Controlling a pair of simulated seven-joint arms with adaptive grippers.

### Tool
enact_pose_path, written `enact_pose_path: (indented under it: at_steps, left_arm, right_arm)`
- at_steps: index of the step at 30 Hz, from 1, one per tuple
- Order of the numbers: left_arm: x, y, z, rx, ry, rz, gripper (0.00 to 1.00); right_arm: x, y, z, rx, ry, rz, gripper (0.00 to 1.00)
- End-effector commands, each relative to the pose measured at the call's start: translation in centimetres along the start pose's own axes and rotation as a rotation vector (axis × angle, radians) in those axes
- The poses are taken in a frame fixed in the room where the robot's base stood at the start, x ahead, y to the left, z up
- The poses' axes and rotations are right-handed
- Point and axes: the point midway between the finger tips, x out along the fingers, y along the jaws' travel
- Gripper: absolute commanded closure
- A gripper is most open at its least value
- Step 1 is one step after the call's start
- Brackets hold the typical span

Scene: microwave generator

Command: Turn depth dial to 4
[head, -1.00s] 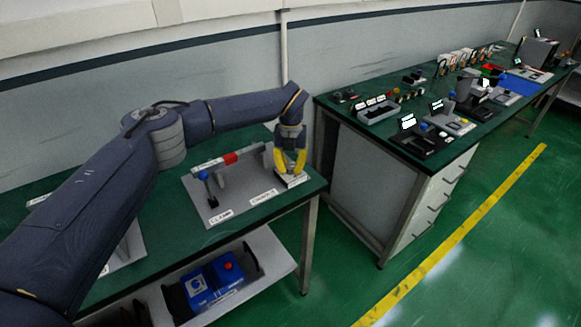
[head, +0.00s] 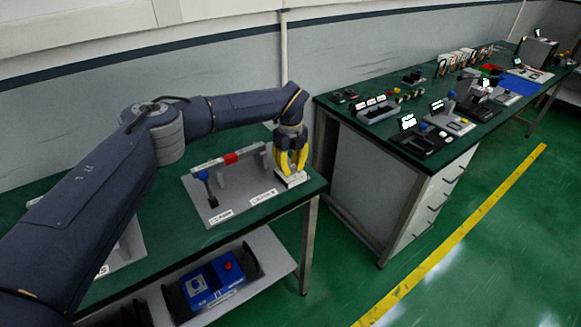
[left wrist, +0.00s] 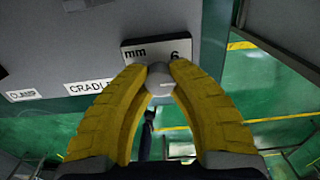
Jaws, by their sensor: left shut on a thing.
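My left gripper (head: 291,163) points down at the near right corner of the grey fixture plate on the green bench. Its yellow fingers are shut on the grey depth dial (left wrist: 160,79), which sits between the fingertips in the left wrist view. The dial plate (head: 292,181) lies under the fingers in the head view. In the left wrist view this plate (left wrist: 142,50) shows "mm" and the number 6; the other numbers are hidden or out of view. My right gripper is not in view.
The fixture (head: 215,209) carries a rail with a red block (head: 230,159) and a blue-knobbed lever (head: 203,176), left of the gripper. A blue device (head: 212,283) sits on the shelf below. A second bench (head: 395,145) with several devices stands to the right, beyond a gap.

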Motion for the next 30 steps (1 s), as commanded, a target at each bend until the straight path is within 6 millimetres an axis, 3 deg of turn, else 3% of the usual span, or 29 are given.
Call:
enact_pose_path:
  at_steps: [17, 18, 25, 30]
  left_arm:
    - [-0.03, -0.01, 0.02, -0.024, -0.001, 0.0, 1.0]
    - [-0.03, -0.01, 0.02, -0.024, -0.001, 0.0, 0.75]
    - [-0.02, 0.0, 0.02, -0.024, 0.0, 0.0, 0.49]
    - [-0.01, 0.0, 0.01, -0.024, 0.0, 0.0, 0.48]
  right_arm:
    - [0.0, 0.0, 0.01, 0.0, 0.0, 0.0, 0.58]
    - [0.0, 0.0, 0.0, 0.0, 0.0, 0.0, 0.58]
    - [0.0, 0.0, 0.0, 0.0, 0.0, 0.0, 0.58]
    - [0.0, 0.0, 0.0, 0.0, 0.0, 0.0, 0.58]
